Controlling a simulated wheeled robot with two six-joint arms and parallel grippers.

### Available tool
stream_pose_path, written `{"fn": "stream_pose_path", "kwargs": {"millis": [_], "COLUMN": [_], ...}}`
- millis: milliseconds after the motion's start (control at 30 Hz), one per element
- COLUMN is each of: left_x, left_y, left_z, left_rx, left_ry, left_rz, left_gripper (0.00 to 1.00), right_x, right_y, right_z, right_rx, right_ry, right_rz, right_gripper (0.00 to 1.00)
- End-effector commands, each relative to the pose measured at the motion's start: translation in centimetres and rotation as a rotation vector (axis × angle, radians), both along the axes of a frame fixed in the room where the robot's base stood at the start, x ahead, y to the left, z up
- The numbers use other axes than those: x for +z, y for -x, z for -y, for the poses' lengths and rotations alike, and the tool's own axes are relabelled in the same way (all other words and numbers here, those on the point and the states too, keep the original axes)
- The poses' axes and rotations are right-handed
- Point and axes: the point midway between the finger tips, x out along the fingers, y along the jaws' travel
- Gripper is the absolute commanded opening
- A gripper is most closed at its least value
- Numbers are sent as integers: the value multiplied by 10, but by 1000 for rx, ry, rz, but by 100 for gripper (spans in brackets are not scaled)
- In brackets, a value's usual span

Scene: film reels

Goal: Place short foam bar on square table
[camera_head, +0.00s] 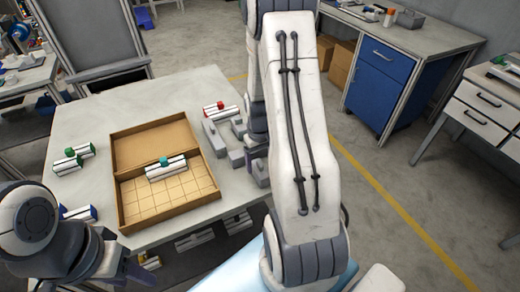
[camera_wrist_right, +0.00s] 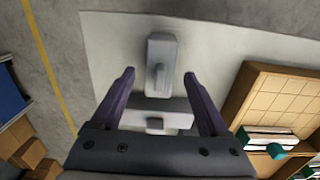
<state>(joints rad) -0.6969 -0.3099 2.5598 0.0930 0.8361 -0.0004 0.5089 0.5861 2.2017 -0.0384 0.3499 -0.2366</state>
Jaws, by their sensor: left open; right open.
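Several grey blocks with raised grips lie on the square table (camera_head: 80,115), right of the box; I cannot tell for certain which is the short foam bar. One grey block (camera_wrist_right: 161,52) lies just beyond my right fingertips in the right wrist view. Another (camera_wrist_right: 173,119) lies crosswise below, seen between the fingers. My right gripper (camera_wrist_right: 159,77) is open and empty above them; in the head view my right arm mostly hides it. My left gripper (camera_head: 128,268) is at the lower left, near the table's front edge, open, its fingers only partly visible.
An open cardboard box (camera_head: 152,137) with a gridded floor holds a white-striped piece with a teal knob (camera_head: 164,161). Similar pieces with green (camera_head: 67,165), red (camera_head: 221,110) and blue knobs stand around it. The table's back left is clear. A blue cabinet (camera_head: 380,80) stands behind.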

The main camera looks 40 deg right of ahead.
Motion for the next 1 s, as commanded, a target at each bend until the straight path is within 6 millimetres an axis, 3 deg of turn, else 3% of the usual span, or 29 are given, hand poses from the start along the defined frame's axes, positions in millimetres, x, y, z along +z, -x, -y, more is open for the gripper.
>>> {"fn": "stream_pose_path", "kwargs": {"millis": [400,600,800,900,967,1000], "left_x": [-4,-4,-4,-4,-4,-4], "left_y": [0,0,0,0,0,0], "left_z": [0,0,0,0,0,0], "left_rx": [0,0,0,0,0,0], "left_ry": [0,0,0,0,0,0], "left_rz": [0,0,0,0,0,0], "left_gripper": [50,50,50,50,50,50], "right_x": [86,106,110,113,119,124], "right_y": [-1,-1,0,-3,-6,-8], "right_z": [-1,-1,-2,-16,-37,-56], "right_rx": [0,0,2,30,73,113], "right_ry": [2,0,-1,-1,-2,-4], "right_rz": [6,2,0,3,9,14], "right_gripper": [78,78,78,78,78,78]}}
